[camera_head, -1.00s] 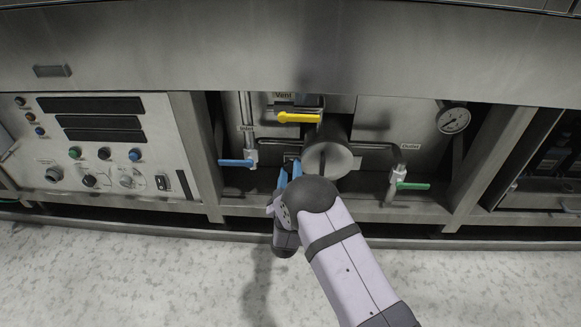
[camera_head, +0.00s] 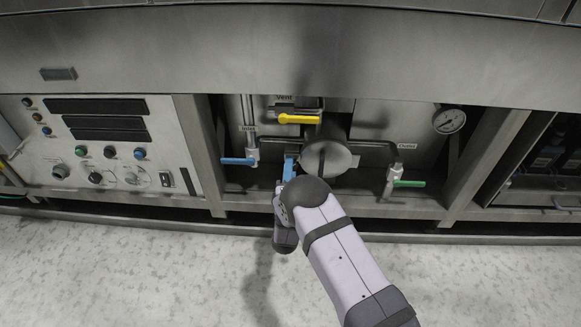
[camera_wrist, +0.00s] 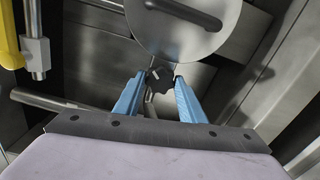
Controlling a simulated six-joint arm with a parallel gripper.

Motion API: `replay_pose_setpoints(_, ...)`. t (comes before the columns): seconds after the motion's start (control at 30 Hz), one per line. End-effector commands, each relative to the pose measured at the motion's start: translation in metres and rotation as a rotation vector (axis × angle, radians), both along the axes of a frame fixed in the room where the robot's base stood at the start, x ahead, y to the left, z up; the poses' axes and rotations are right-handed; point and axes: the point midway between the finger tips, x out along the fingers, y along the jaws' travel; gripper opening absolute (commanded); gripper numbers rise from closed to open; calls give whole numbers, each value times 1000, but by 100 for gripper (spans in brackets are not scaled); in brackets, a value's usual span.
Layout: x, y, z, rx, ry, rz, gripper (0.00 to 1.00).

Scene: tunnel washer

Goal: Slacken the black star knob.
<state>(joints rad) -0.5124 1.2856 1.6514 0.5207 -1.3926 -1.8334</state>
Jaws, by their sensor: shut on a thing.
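The black star knob (camera_wrist: 159,80) shows in the wrist view just below a round metal cover (camera_wrist: 188,30). The blue fingers of my gripper (camera_wrist: 160,84) stand on either side of the knob, shut on it near their tips. In the head view my gripper (camera_head: 289,168) reaches to the lower left of the round metal housing (camera_head: 325,158). The knob cannot be made out there, as the fingers and wrist cover that spot.
A blue-handled inlet valve (camera_head: 238,161) is left of my gripper, a yellow vent lever (camera_head: 299,119) above, and a green-handled outlet valve (camera_head: 408,184) to the right. A control panel (camera_head: 105,150) is at far left, a pressure gauge (camera_head: 449,120) at upper right.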

Motion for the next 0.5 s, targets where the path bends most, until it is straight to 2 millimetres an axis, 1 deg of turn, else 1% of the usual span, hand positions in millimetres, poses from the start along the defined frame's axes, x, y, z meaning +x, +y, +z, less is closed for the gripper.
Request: replay_pose_setpoints(0.5, 0, -2, 0, -476, 2, -2, 14)
